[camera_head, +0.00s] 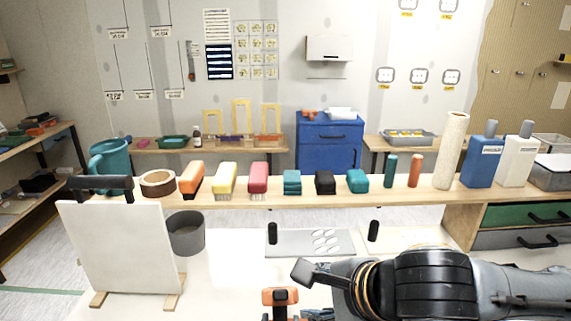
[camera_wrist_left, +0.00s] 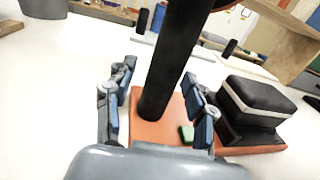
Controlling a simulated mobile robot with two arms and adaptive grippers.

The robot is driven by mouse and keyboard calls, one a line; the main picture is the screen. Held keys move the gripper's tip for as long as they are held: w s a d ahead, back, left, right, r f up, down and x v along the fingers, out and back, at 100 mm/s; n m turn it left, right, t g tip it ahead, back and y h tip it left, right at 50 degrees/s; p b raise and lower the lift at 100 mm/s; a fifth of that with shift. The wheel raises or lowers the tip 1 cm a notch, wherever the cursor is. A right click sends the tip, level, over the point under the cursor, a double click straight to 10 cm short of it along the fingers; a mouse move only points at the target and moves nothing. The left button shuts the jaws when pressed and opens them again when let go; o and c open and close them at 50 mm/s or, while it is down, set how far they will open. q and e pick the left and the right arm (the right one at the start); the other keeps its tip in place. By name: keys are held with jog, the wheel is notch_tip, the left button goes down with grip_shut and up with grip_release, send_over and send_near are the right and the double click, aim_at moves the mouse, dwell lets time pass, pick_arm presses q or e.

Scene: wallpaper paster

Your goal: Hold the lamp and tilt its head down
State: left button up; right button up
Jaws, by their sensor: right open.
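The lamp shows in the left wrist view as a thick black post (camera_wrist_left: 175,60) on an orange base (camera_wrist_left: 172,130) with a small green button. The lamp's head is out of that view. In the head view an orange and black piece (camera_head: 280,296), which looks like part of the lamp, stands at the bottom edge. My left gripper (camera_wrist_left: 155,115) has its fingers apart on both sides of the post, with gaps showing. In the head view only a bit of it (camera_head: 318,314) shows. My right gripper (camera_head: 315,272) is open, close to the orange piece and above it in the picture.
A black block with a white stripe (camera_wrist_left: 258,102) sits beside the post. A white board (camera_head: 118,250) stands at the left, near a grey bin (camera_head: 186,235). A wooden shelf (camera_head: 330,190) behind carries brushes, tape and bottles. White table is clear between bin and lamp.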

pick_arm(q)
jog(key=s, duration=0.8)
jog(key=s+a, duration=0.1)
jog(key=s, duration=0.3)
jog(key=shift+a, duration=0.1)
jog(key=shift+s, duration=0.1)
